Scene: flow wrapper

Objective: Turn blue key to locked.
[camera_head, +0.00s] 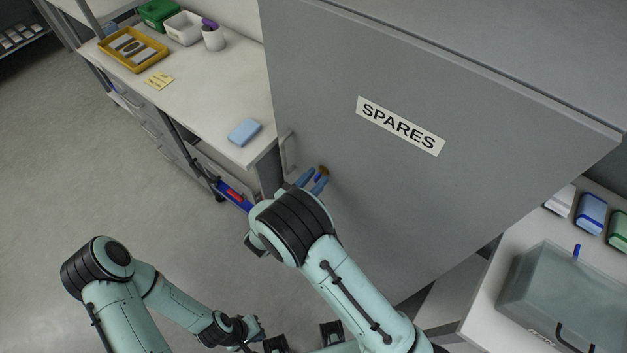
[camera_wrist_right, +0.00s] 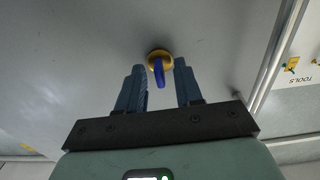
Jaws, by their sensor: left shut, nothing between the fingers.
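The blue key (camera_wrist_right: 159,73) sits in a round brass lock (camera_wrist_right: 158,55) on the grey cabinet door in the right wrist view. Its grip hangs nearly straight down in that picture. In the head view the key (camera_head: 318,178) and the brass lock (camera_head: 324,169) show just beyond my right gripper (camera_head: 313,181). My right gripper (camera_wrist_right: 159,66) is open, with one blue finger on each side of the key and a visible gap on both sides. My left gripper (camera_head: 252,331) is low in the head view, empty and away from the door; its fingers are hard to make out.
The grey cabinet door (camera_head: 350,180) bears a SPARES label (camera_head: 401,126) and a handle (camera_head: 288,153) left of the lock. A white worktop (camera_head: 205,95) stands to the left. A clear case (camera_head: 530,290) is on the right surface. Floor at left is free.

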